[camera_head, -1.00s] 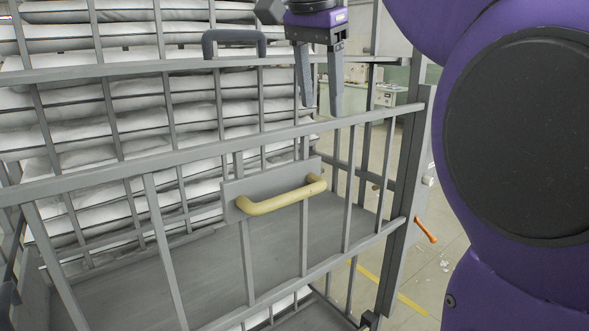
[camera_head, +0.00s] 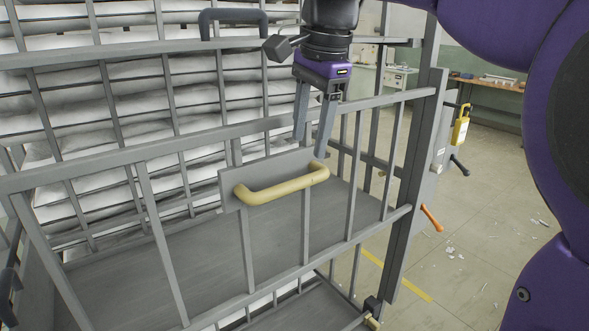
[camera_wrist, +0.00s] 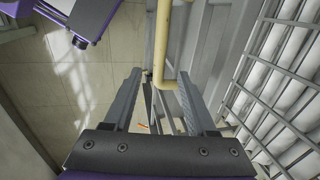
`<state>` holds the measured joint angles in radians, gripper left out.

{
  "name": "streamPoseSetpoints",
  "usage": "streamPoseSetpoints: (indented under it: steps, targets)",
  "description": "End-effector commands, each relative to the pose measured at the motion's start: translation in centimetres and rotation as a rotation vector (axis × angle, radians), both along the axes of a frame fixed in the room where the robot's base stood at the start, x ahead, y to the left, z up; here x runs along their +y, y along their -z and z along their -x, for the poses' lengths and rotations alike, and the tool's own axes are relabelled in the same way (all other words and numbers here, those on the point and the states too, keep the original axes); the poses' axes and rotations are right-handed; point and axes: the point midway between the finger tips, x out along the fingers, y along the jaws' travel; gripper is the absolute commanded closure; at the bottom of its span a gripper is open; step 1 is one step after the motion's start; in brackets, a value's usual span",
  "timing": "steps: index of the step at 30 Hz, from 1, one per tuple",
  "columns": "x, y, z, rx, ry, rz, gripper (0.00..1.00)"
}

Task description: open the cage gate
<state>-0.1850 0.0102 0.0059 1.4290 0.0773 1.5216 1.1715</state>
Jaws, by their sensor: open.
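The cage gate (camera_head: 150,158) is a grey barred panel across the front of the cage, and it looks closed. A pale yellow handle (camera_head: 283,187) sits on a grey plate on the gate. My gripper (camera_head: 311,148) points down just above the right end of the handle, open, with its fingers at the gate's top rail. In the wrist view the handle (camera_wrist: 161,45) runs down from the top, and its bend lies between or just beyond my open gripper's fingertips (camera_wrist: 160,78). I cannot tell whether they touch it.
Several white folded duvets (camera_head: 110,110) are stacked behind the bars. An orange lever (camera_head: 431,218) and a yellow tag (camera_head: 461,125) are at the cage's right post. A workbench (camera_head: 488,92) stands far right. The floor between is mostly clear.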

Motion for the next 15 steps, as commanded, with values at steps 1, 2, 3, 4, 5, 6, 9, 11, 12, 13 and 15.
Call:
streamPoseSetpoints:
  steps: [1,2,3,4,5,6,9,11,12,13,15]
  targets:
    - [0.1,1.4,-0.1,0.003,-0.001,0.001,0.43]
    - [0.2,2.0,-0.2,0.004,-0.001,0.001,0.43]
    - [0.3,2.9,-0.4,0.003,-0.001,0.001,0.43]
    - [0.4,3.5,-0.5,0.004,-0.001,0.002,0.43]
    - [0.4,4.0,-0.6,0.002,-0.001,0.0,0.43]
    - [0.5,4.7,-0.7,0.003,-0.001,0.001,0.43]
    - [0.7,6.1,-0.9,0.002,-0.001,0.0,0.43]
    - [0.8,6.7,-1.1,0.002,-0.001,0.001,0.43]
    - [0.8,7.1,-1.1,0.002,-0.001,0.001,0.43]
    - [0.8,7.3,-1.2,0.001,-0.001,0.001,0.43]
    - [0.8,7.6,-1.2,0.001,-0.001,0.001,0.43]
